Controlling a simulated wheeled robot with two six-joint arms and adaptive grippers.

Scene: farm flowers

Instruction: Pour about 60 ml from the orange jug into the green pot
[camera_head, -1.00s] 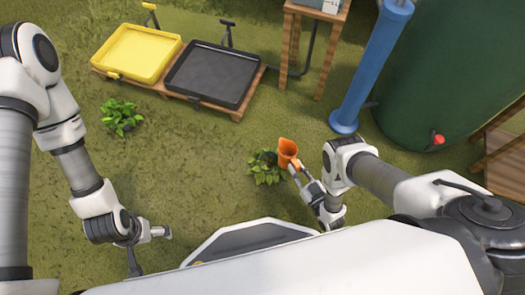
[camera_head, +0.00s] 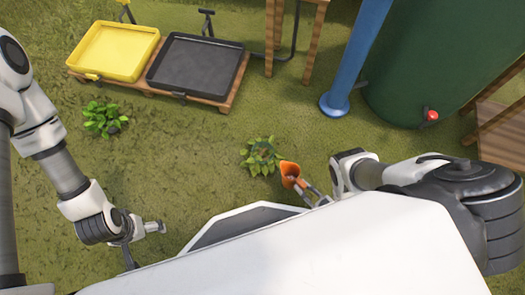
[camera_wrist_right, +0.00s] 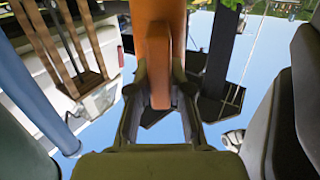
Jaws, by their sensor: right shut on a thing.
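The orange jug (camera_head: 290,172) is held in my right gripper (camera_head: 307,190), just right of and below a leafy plant in the head view. The jug's mouth faces the camera and what is inside cannot be made out. In the right wrist view the orange jug (camera_wrist_right: 155,40) stands between the fingers of my right gripper (camera_wrist_right: 160,88), which are shut on its handle. The leafy plant (camera_head: 260,157) has a dark round middle that may be the green pot; its leaves hide most of it. My left gripper (camera_head: 148,232) is empty at the lower left.
Another leafy plant (camera_head: 104,118) grows at the left. A yellow tray (camera_head: 117,50) and a black tray (camera_head: 197,68) lie on a wooden pallet (camera_head: 228,98). A blue post (camera_head: 355,60) and a large green tank (camera_head: 440,60) stand at the right. Grass between is clear.

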